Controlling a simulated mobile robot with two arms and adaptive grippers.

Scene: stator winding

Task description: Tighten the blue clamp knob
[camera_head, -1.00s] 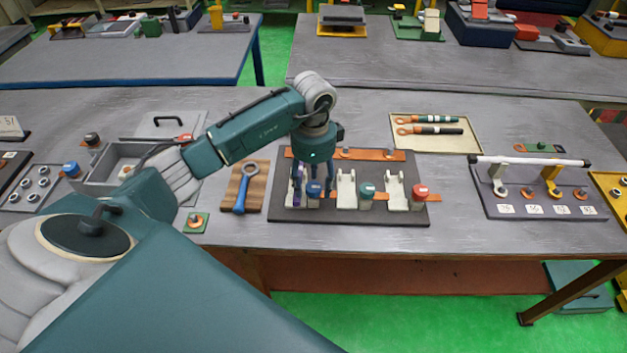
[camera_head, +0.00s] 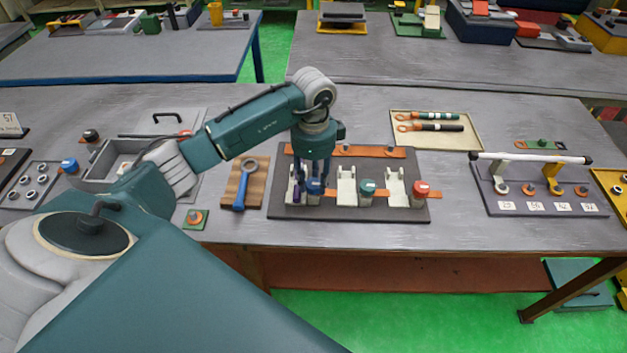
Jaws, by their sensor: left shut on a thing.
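The blue clamp knob (camera_head: 314,187) is at the left end of a dark clamp board (camera_head: 390,214), beside a pale clamp bracket. My left gripper (camera_head: 312,181) points straight down over the blue knob. Its fingers stand around the knob and are shut on it; they partly hide it and the bracket. A teal knob (camera_head: 367,187) and a red knob (camera_head: 421,188) stand further right on the same board, each beside a pale bracket. My right gripper is out of view.
A blue-handled ring wrench (camera_head: 240,190) lies on a wooden block left of the board. A tray (camera_head: 470,142) with two tools lies behind right. A rack with a white bar (camera_head: 530,160) stands at the right. Bare table lies in front.

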